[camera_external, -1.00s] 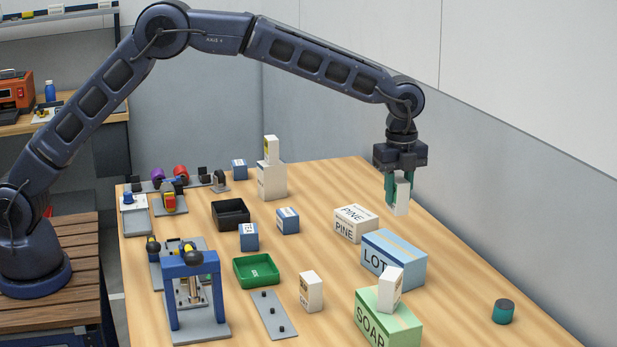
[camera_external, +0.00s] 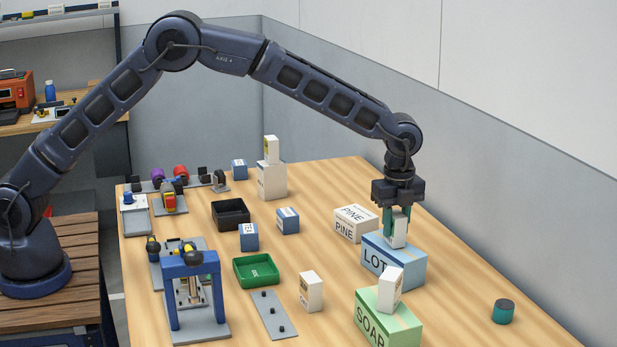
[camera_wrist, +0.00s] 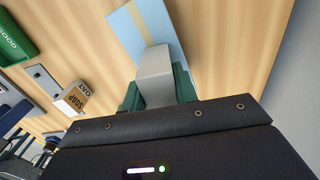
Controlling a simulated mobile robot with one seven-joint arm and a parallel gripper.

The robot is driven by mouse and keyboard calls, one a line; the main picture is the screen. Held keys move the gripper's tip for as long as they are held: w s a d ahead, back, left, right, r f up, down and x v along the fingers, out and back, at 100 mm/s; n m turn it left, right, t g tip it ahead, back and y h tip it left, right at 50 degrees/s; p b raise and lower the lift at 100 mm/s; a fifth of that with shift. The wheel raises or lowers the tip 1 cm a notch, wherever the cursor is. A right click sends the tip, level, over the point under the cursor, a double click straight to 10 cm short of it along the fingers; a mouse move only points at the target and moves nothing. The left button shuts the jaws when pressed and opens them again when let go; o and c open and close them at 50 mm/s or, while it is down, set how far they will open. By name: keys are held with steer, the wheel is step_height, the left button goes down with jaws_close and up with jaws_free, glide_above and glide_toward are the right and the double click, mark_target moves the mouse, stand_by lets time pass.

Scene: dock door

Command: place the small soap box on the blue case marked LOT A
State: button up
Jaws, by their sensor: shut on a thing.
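My gripper (camera_external: 397,222) is shut on a small white box (camera_external: 400,233), its label too small to read. The box hangs upright between the green fingers, over the top of the blue case (camera_external: 378,263), whose front reads LOT; the rest of the marking is not clear. I cannot tell whether the box's bottom touches the case. In the wrist view the held box (camera_wrist: 156,75) is a plain grey-white block, in front of the blue case (camera_wrist: 125,27) with its tan tape strip.
A green SOAP case (camera_external: 375,318) with a small white box (camera_external: 390,288) on it stands in front. A white PINE case (camera_external: 349,230) is close behind. Another small white box (camera_external: 311,291) stands left, near a green tray (camera_external: 256,270). A teal cylinder (camera_external: 502,311) stands right, with clear table around it.

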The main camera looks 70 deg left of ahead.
steer(key=shift+f, duration=0.1)
steer(key=o, duration=1)
steer(key=shift+o, duration=0.2)
